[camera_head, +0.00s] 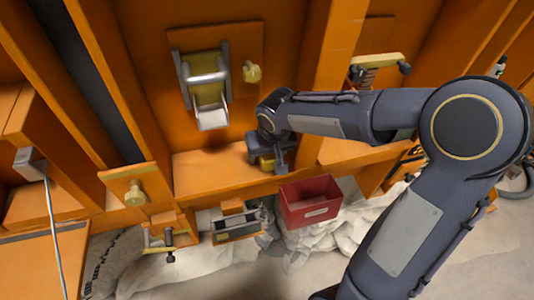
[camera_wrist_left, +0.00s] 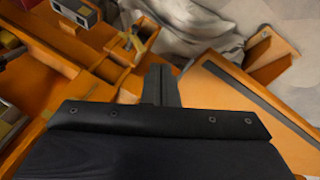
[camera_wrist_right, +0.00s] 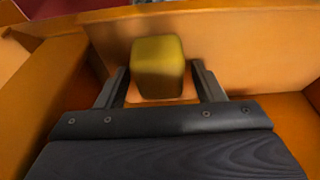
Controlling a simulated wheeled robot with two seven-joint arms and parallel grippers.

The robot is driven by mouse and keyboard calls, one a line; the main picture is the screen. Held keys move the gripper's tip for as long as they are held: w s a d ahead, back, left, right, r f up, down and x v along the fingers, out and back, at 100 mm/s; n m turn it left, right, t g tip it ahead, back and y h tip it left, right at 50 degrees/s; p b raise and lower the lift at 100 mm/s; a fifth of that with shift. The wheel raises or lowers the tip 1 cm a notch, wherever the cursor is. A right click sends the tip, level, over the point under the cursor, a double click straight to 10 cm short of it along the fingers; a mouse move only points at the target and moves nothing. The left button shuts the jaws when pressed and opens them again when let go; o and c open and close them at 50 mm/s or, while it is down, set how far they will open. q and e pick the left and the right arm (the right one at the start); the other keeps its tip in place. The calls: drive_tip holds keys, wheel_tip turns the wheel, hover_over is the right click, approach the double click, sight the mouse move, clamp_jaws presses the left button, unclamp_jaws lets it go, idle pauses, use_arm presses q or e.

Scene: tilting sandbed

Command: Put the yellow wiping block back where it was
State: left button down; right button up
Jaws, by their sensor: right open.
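The yellow wiping block (camera_wrist_right: 158,65) stands on the orange ledge in the right wrist view, between the two spread fingers of my right gripper (camera_wrist_right: 163,86). Gaps show on both sides of it, so the fingers do not hold it. In the head view my right gripper (camera_head: 268,158) is over the ledge (camera_head: 205,178), and only a bit of the yellow block shows below it. My left gripper (camera_wrist_left: 161,84) shows in the left wrist view with its fingers together and nothing visible between them. It is out of the head view.
A red bin (camera_head: 310,203) hangs at the ledge's front edge. A roller holder (camera_head: 205,80) and a yellow knob (camera_head: 252,72) are on the orange wall behind. A spring clamp (camera_head: 370,70) is behind my right arm. The ledge left of my right gripper is clear.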

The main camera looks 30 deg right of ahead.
drive_tip(key=shift+r, duration=0.1)
drive_tip(key=shift+r, duration=0.3)
drive_tip(key=p+v, duration=0.1)
drive_tip(key=v, duration=1)
drive_tip(key=s+a+f+y, duration=0.2)
drive_tip(key=s+a+f, duration=0.1)
drive_tip(key=s, duration=0.6)
drive_tip(key=s+a+f+n+t+y, duration=0.1)
drive_tip(key=s+a+f+y, duration=0.2)
drive_tip(key=s, duration=0.6)
drive_tip(key=shift+f, duration=0.75)
